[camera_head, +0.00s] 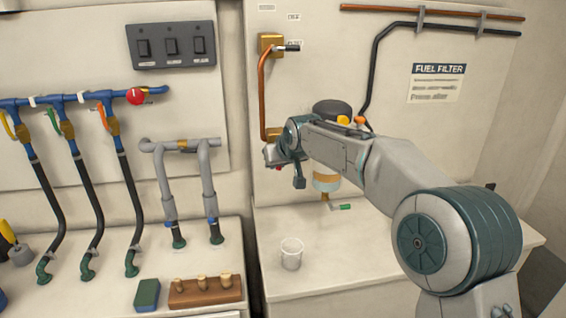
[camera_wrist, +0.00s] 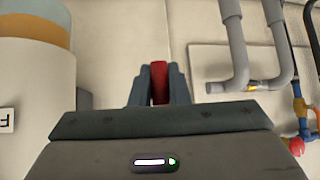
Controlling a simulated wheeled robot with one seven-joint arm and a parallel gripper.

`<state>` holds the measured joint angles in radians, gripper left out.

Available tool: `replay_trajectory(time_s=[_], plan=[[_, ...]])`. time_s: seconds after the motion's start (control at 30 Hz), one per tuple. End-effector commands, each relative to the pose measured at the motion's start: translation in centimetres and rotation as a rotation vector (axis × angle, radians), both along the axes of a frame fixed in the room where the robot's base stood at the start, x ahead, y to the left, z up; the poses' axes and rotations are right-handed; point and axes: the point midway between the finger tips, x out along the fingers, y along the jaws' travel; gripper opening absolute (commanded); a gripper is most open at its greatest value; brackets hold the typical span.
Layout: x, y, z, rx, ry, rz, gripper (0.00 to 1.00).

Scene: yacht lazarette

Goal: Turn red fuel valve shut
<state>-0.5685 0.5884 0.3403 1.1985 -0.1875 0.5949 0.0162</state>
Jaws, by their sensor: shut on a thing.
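The red valve handle (camera_wrist: 159,82) stands between the two fingers of my gripper (camera_wrist: 158,88) in the wrist view, and the fingers are shut on it. In the head view my gripper (camera_head: 276,161) is by the back panel, just below the lower brass fitting (camera_head: 272,134) of the copper pipe. Only a small speck of red shows there; my gripper and arm hide the rest of the handle and the valve body. I cannot tell the handle's angle to its pipe.
The fuel filter (camera_head: 327,180) hangs close to the right of my gripper, partly behind my arm. A clear cup (camera_head: 291,253) stands on the counter below. A round red knob (camera_head: 136,96) is on the blue pipe at left, beyond grey pipes (camera_head: 207,170).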

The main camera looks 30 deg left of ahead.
Motion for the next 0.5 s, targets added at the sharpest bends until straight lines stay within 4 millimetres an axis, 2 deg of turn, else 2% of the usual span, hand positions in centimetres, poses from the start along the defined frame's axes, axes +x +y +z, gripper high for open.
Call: replay_trajectory(time_s=[0.13, 0.17, 0.23, 0.5], plan=[[-0.08, 0.09, 0.01, 0.003, 0.002, 0.001, 0.0], [-0.08, 0.08, 0.0, 0.003, 0.002, 0.0, 0.18], [-0.07, 0.06, -0.01, 0.003, 0.002, 0.0, 0.37], [0.11, -0.17, -0.01, 0.0, 0.002, -0.003, 0.37]])
